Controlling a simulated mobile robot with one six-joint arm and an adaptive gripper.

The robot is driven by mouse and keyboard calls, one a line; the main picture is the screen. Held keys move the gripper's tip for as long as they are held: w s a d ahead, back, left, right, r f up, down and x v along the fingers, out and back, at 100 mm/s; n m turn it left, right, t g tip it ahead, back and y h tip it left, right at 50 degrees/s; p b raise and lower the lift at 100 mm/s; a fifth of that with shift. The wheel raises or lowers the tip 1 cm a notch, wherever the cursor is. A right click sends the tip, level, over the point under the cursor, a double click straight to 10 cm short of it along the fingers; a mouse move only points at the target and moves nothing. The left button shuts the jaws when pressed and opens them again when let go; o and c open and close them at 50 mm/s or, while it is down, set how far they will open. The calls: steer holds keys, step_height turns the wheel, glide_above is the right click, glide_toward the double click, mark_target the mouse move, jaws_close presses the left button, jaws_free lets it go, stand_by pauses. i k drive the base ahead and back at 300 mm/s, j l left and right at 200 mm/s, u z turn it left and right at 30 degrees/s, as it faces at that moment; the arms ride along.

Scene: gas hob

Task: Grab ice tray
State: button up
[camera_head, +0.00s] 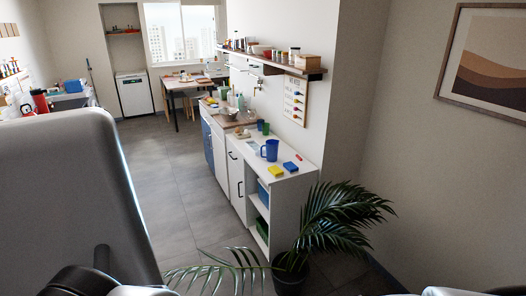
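I cannot make out an ice tray for certain. A small flat blue item (290,167) lies on the near end of the white counter (262,184), beside a flat yellow item (275,171); both are too small to identify. Another blue item (73,86) sits on the surface at the far left. Large grey and black parts of my own body fill the left and lower left and hide what is behind them. My gripper does not show, so its state is hidden.
A wall shelf (272,61) hangs above. A table (188,82) with stools stands at the back. The grey floor (172,177) left of the counter is clear.

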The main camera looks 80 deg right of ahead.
mark_target(254, 146)
steer(key=z, duration=2.6)
steer(key=k+z, duration=0.5)
steer(key=z, duration=4.65)
steer(key=k+j+z, duration=0.2)
steer(key=k, duration=0.65)
steer(key=k+j+z, duration=0.25)
steer(key=k, duration=2.65)
steer(key=k+u, duration=0.35)
steer(key=k+j+u, duration=0.2)
steer(key=k+u, duration=0.15)
steer(key=k+j+u, duration=0.35)
steer(key=k, duration=0.15)
